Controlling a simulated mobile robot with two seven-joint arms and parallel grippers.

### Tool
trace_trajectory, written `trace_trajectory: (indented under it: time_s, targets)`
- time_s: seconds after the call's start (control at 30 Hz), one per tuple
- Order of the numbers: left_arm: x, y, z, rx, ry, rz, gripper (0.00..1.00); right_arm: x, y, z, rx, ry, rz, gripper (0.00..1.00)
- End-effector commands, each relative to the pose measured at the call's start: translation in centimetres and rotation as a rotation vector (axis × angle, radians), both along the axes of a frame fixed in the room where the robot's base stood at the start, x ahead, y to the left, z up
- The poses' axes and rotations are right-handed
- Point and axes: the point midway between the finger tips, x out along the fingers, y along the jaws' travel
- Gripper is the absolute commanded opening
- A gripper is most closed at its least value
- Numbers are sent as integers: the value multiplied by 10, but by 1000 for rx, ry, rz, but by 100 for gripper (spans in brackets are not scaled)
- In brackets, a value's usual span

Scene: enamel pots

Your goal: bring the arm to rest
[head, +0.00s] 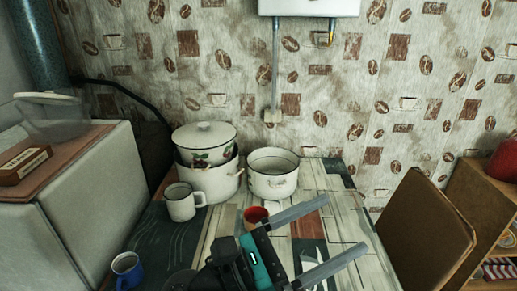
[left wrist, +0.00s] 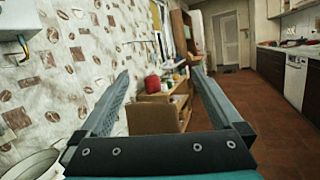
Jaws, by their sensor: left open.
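My left gripper (head: 328,238) reaches over the table from the bottom of the head view. Its two long grey fingers are spread apart and point to the right, with nothing between them. In the left wrist view its fingers (left wrist: 160,82) are also wide apart and empty, facing the room beyond the table. A red cup (head: 255,215) stands just beyond the gripper, partly hidden by it. My right gripper is in neither view.
A brown chair (head: 425,235) stands at right. In the left wrist view, open floor (left wrist: 232,105) lies ahead.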

Motion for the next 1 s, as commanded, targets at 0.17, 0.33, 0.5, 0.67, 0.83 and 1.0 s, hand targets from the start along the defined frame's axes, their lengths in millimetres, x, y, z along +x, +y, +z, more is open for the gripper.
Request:
trace_trajectory:
  time_s: [0.17, 0.33, 0.5, 0.67, 0.83, 1.0]
  targets:
    - [42, 58, 28, -434, 418, 179, 100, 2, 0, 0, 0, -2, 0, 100]
    - [76, 128, 10, -852, 813, 339, 100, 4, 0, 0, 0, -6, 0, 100]
    - [85, 193, -46, -1274, 1187, 503, 100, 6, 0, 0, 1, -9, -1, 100]
    - [63, 239, -117, -1673, 1501, 681, 100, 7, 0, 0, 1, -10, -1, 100]
    - [9, 263, -190, -2081, 1771, 912, 100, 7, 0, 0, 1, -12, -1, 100]
    - [-54, 267, -238, 2183, -1756, -1056, 100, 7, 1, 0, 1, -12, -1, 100]
